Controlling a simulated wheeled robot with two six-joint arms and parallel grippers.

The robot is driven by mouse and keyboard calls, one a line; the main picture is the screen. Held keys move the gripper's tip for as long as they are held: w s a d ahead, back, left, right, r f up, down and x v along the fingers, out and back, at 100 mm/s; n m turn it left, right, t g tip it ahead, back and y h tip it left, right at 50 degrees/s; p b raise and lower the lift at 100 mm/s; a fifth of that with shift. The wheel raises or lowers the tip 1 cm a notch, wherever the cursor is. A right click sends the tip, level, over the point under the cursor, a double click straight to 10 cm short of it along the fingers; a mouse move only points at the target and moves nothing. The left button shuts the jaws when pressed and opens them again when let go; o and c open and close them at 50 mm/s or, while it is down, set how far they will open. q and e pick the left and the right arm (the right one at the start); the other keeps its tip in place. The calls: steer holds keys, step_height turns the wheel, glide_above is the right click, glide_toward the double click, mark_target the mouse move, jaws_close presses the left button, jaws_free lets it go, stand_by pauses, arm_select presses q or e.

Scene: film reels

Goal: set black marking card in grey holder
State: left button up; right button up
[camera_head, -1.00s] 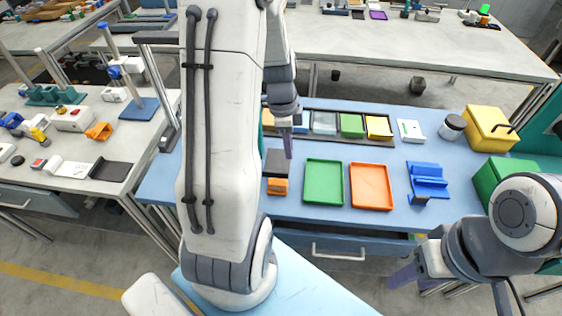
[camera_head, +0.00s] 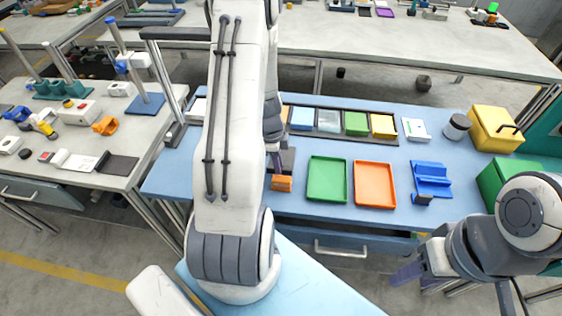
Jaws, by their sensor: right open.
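A dark flat piece (camera_head: 289,158), perhaps the black marking card, lies on the blue table behind an orange block (camera_head: 282,183). My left arm partly covers it. My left gripper (camera_head: 276,161) points down over or beside this dark piece; its fingertips are too small and covered to tell whether they hold anything. I cannot clearly make out the grey holder; a small dark grey piece (camera_head: 423,198) sits at the front of a blue stand (camera_head: 432,178). My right gripper (camera_head: 405,274) is open and empty, low in front of the table at the right.
A green tray (camera_head: 327,202) and an orange tray (camera_head: 374,206) lie mid-table. Behind them is a dark rack (camera_head: 342,135) with coloured pieces. A white card (camera_head: 415,129), a jar (camera_head: 457,126), a yellow box (camera_head: 495,129) and a green box (camera_head: 491,182) stand right.

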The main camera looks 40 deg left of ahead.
arm_select(q)
steer(key=shift+f, duration=0.45)
steer(key=shift+c, duration=0.3)
jaws_close()
steer(key=shift+r, duration=0.1)
